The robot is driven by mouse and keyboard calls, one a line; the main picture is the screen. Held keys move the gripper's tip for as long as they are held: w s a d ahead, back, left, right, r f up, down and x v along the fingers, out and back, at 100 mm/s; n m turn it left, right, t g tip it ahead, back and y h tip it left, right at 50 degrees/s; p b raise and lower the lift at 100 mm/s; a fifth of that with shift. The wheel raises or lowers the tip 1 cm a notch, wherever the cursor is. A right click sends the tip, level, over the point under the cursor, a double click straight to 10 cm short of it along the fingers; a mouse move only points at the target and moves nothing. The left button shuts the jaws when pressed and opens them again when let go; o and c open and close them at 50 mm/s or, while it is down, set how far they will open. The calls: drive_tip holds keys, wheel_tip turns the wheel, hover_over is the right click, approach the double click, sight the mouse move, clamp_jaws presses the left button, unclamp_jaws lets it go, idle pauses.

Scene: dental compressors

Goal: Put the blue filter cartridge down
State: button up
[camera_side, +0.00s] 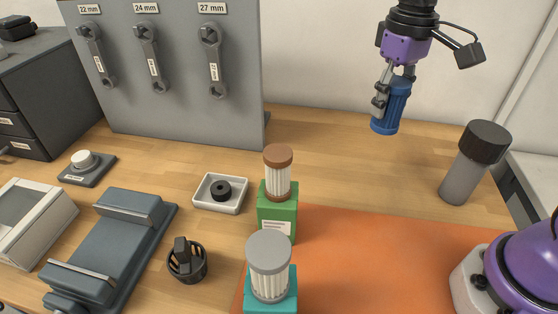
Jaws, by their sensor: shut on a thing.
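The blue filter cartridge (391,108) is held in the air at the upper right, above the back of the wooden bench. It hangs nearly upright with a slight tilt. My gripper (384,94) is purple and black with grey fingers, and it is shut on the cartridge. One finger shows along the cartridge's left side; the other is mostly hidden. The cartridge is clear of the bench and touches nothing else that I can see.
A brown-capped filter (278,172) stands on a green block and a grey-capped filter (269,267) on a teal block. A grey cylinder with a dark cap (474,162) stands at right. An orange mat (370,255) is largely bare. A wrench board (165,70) rises behind at left.

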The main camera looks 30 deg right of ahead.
idle(0.3)
drive_tip(key=s+a+f+n, duration=0.3)
drive_tip(key=s+a+n, duration=0.3)
drive_tip(key=a+n, duration=0.3)
drive_tip(key=s+a+f+n, duration=0.4)
drive_tip(key=s+a+n, duration=0.1)
drive_tip(key=a+n, duration=0.3)
drive_tip(key=shift+n, duration=0.5)
drive_tip(key=f, duration=0.5)
drive_tip(key=s+f, duration=0.1)
drive_tip(key=f, duration=0.1)
drive_tip(key=shift+a+f, duration=0.2)
drive_tip(key=shift+f, duration=0.2)
drive_tip(key=o, duration=1.1)
drive_tip(key=shift+f, duration=0.1)
drive_tip(key=shift+o, duration=0.2)
